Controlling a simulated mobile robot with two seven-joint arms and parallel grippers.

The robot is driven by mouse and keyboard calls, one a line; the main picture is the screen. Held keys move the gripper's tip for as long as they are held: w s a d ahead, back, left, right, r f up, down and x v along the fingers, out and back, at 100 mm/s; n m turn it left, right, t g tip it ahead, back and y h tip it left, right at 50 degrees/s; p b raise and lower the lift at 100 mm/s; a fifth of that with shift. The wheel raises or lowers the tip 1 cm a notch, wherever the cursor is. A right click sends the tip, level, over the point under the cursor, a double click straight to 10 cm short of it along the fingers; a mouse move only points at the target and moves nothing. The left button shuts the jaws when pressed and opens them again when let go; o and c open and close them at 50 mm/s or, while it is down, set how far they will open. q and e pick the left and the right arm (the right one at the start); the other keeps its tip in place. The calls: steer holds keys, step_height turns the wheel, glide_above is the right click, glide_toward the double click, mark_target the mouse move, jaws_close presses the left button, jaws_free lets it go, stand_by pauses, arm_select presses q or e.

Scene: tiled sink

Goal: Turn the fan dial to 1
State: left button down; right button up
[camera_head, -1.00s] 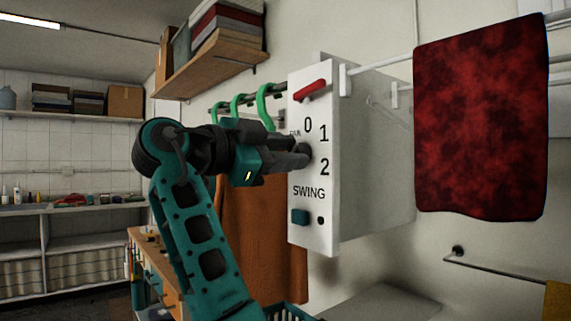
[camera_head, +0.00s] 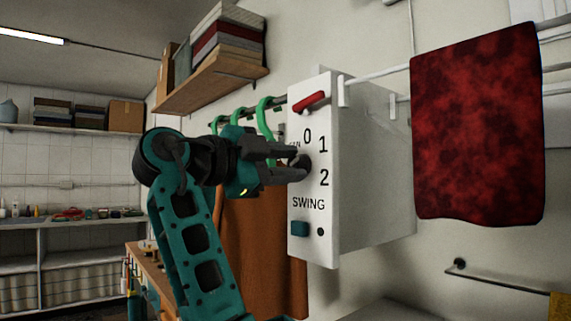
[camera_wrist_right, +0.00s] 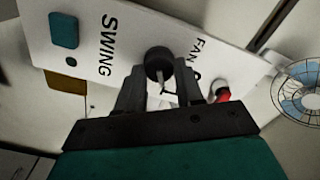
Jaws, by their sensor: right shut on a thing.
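The white control box (camera_head: 311,222) on the wall carries the black fan dial (camera_head: 303,164), with 0, 1 and 2 printed around its upper right side. My right gripper (camera_head: 293,163) reaches it from the left, one finger above the other, shut on the dial. In the right wrist view the dial (camera_wrist_right: 158,62) shows at the fingertips (camera_wrist_right: 158,76), with a pale mark on it. The gripper hides part of the numbers there. I cannot tell which number the dial points to. My left gripper is not in view.
A red lever (camera_head: 310,101) sits above the dial; a teal button (camera_head: 299,229) is below it, under SWING. A dark red towel (camera_head: 478,125) hangs at right. Green hangers (camera_head: 265,118) and a brown cloth (camera_head: 258,235) are behind my arm. A fan (camera_wrist_right: 300,92) shows in the wrist view.

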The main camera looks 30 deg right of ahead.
steer(key=o, duration=1)
steer(key=shift+c, duration=0.2)
steer(key=shift+o, duration=0.3)
steer(key=shift+a, duration=0.15)
steer(key=s+a, duration=0.1)
steer(key=a, duration=1.1)
steer(key=shift+a, duration=0.3)
